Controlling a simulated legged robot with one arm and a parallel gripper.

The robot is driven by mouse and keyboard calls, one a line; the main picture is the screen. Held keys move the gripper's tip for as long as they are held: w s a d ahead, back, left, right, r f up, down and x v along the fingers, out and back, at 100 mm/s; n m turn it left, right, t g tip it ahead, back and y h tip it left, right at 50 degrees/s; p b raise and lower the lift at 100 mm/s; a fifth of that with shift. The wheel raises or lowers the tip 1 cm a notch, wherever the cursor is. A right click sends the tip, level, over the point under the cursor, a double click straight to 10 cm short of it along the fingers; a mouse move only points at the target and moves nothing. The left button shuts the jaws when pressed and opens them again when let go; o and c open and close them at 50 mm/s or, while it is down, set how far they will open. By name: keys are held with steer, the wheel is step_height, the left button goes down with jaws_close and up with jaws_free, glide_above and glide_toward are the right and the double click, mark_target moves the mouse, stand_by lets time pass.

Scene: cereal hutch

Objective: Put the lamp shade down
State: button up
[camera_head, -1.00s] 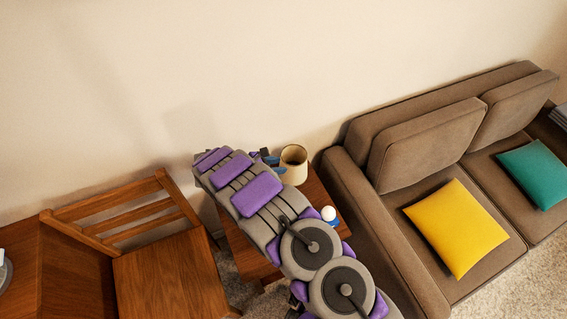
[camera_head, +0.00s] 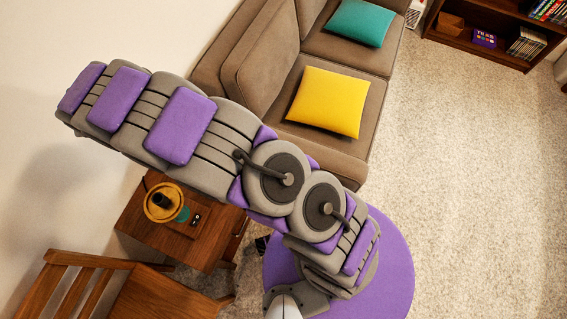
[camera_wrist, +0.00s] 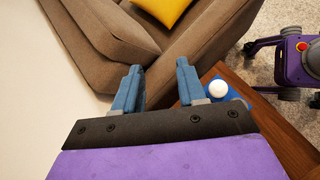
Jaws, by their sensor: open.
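My gripper (camera_wrist: 158,68) is open in the wrist view, with two blue fingers apart and nothing seen between them but the brown sofa behind. It is above the wooden side table (camera_wrist: 268,122), beside the sofa arm. No cream lamp shade can be made out in either current view; my arm covers part of the side table in the head view. The gripper itself is hidden in the head view. A white ball (camera_wrist: 218,88) on a blue base stands on the table, right of the right finger.
The side table (camera_head: 190,245) also holds a round yellowish item (camera_head: 153,205) with a dark cylinder in it and a small black device (camera_head: 196,220). A wooden chair (camera_head: 150,300) stands close by. The sofa (camera_head: 240,45) is beyond, and open carpet (camera_head: 460,180) lies right.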

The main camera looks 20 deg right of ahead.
steer(key=s+d+r+m+g+y, duration=0.1)
steer(key=s+d+r+m+g, duration=0.2)
steer(key=s+d+r+m, duration=0.5)
steer(key=s+d+r+m+g+y, duration=0.15)
steer(key=s+d+r, duration=0.35)
steer(key=d, duration=0.6)
steer(key=s+d+r+m+y, duration=0.1)
steer(key=s+m+y, duration=0.2)
steer(key=s, duration=0.8)
steer(key=s+d+r+m+g+y, duration=0.1)
steer(key=s+r+m+y, duration=0.1)
steer(key=s+m, duration=0.5)
steer(key=s+y, duration=0.1)
steer(key=s, duration=0.3)
steer(key=shift+s+d+r, duration=0.2)
steer(key=shift+s+d, duration=0.15)
steer(key=shift+s, duration=0.05)
steer(key=shift+a+g, duration=0.15)
steer(key=shift+g, duration=0.1)
